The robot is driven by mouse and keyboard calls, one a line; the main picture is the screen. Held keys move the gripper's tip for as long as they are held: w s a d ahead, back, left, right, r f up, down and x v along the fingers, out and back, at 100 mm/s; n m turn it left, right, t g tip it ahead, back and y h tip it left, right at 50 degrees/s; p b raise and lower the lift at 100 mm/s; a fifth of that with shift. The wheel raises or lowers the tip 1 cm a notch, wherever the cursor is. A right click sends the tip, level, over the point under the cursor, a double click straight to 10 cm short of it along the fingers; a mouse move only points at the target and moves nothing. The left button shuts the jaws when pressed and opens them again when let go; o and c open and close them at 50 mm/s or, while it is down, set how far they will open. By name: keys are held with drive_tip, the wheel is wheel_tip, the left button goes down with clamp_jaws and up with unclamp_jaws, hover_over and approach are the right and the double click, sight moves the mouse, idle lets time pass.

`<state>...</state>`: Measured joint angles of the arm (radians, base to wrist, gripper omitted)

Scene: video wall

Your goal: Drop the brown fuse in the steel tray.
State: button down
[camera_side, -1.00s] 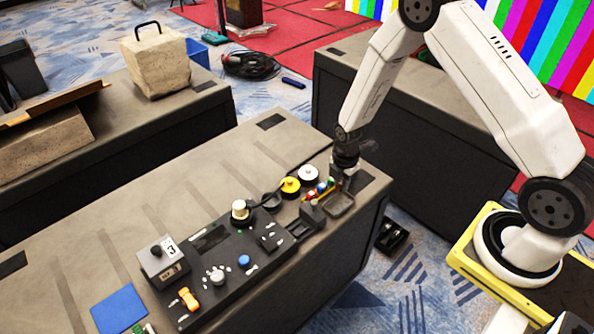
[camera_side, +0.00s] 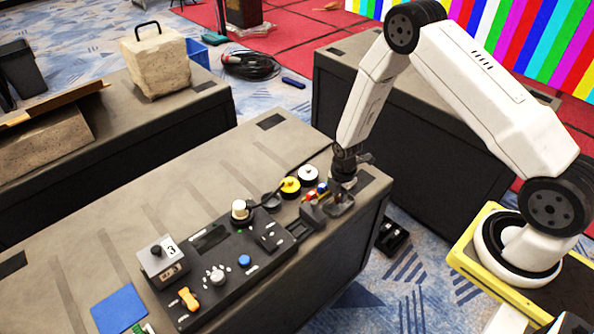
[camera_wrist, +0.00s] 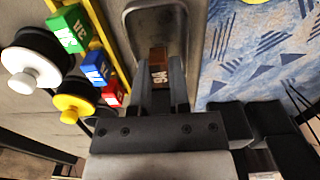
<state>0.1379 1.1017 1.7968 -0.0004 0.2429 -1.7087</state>
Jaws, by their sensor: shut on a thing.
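My gripper (camera_wrist: 178,88) is shut on the brown fuse (camera_wrist: 158,62), which carries pale markings and shows between the fingertips in the wrist view. The steel tray (camera_wrist: 130,18) is a grey, rounded, shallow dish. In the wrist view the fuse appears over the tray's near part; whether it touches the tray floor I cannot tell. In the side view my gripper (camera_side: 342,184) is low at the tray (camera_side: 346,208) by the bench's right end, and the fuse cannot be made out there.
Left of the tray, a yellow rack (camera_wrist: 98,28) holds green (camera_wrist: 68,28), blue (camera_wrist: 95,68) and red (camera_wrist: 113,92) fuses. White (camera_wrist: 35,66) and yellow (camera_wrist: 75,102) round knobs stand beside it. A black control panel (camera_side: 215,262) lies further left on the bench. The bench edge is close right of the tray.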

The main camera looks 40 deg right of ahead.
drive_tip(key=shift+f, duration=0.1)
idle(0.3)
drive_tip(key=c, duration=0.5)
unclamp_jaws()
drive_tip(key=shift+r, duration=3.5)
